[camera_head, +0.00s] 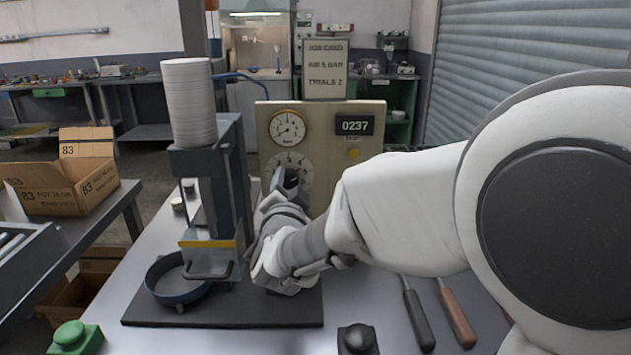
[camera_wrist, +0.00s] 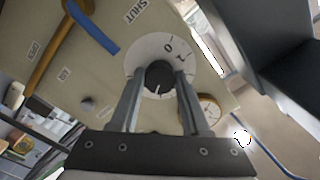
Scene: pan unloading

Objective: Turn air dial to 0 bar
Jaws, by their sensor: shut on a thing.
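The air dial (camera_head: 303,163) is a white numbered disc low on the panel, partly hidden by my gripper (camera_head: 287,183). In the wrist view the dial face (camera_wrist: 145,55) shows a 0 and a 2, with a dark round knob (camera_wrist: 158,73) at its centre. A white line on the knob points towards the bottom of the wrist picture, away from the 0. My gripper (camera_wrist: 160,80) is shut on the knob, one finger each side. A round pressure gauge (camera_head: 287,127) sits above the dial; I cannot read its needle surely.
A press (camera_head: 225,170) with a stack of white discs (camera_head: 188,105) stands left of my arm. A blue pan (camera_head: 178,297) sits below it. A blue lever (camera_wrist: 95,28) marked SHUT is near the dial. Two handled tools (camera_head: 418,315) lie right. A sign (camera_head: 326,68) stands above the panel.

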